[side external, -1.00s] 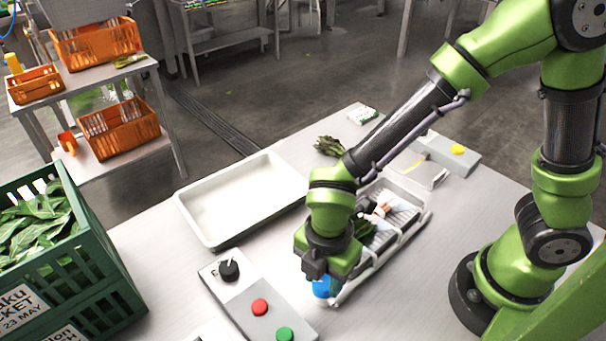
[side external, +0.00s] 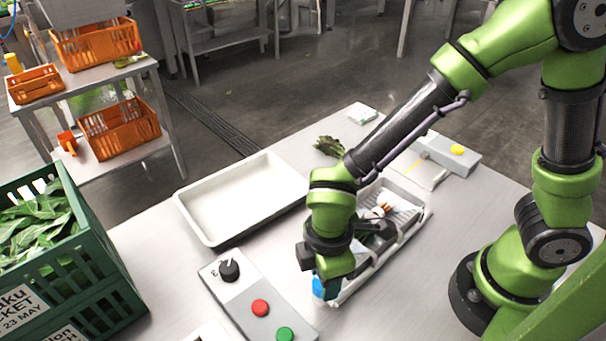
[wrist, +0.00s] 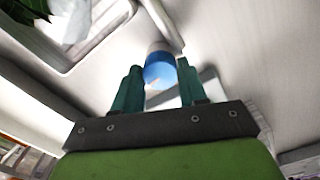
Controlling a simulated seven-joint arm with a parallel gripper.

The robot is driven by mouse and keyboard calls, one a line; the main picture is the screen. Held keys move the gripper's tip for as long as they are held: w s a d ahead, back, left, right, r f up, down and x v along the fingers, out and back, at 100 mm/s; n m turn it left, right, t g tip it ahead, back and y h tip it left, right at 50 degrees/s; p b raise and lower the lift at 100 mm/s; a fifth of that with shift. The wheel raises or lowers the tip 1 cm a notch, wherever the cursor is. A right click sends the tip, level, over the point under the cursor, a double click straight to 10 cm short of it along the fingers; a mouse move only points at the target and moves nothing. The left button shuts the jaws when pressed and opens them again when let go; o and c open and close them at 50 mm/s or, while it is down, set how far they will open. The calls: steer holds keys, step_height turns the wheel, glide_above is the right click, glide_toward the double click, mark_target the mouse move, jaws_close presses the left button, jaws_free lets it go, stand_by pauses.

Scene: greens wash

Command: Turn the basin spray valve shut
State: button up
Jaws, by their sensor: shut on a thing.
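The spray valve shows as a blue round knob (side external: 318,287) at the near end of the basin (side external: 426,221) in the side external view, partly hidden by my gripper. In the wrist view the blue knob (wrist: 159,70), with a paler top, sits between the two green fingers. My gripper (wrist: 158,82) is shut on this knob, one finger on each side. In the side view my gripper (side external: 324,288) points down at the knob. How far the valve is turned cannot be read.
Left of the basin are an empty white tray (side external: 187,213) and a control panel (side external: 237,297) with a black dial, a red button and a green button. A green crate of leaves (side external: 105,290) stands at the left.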

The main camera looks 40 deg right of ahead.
steer(key=m, duration=0.5)
steer(key=shift+m, duration=0.3)
steer(key=m, duration=0.5)
steer(key=shift+m, duration=0.3)
steer(key=o, duration=1.1)
steer(key=shift+c, duration=0.2)
steer(key=shift+a, duration=0.1)
step_height(320, 180, up, 17)
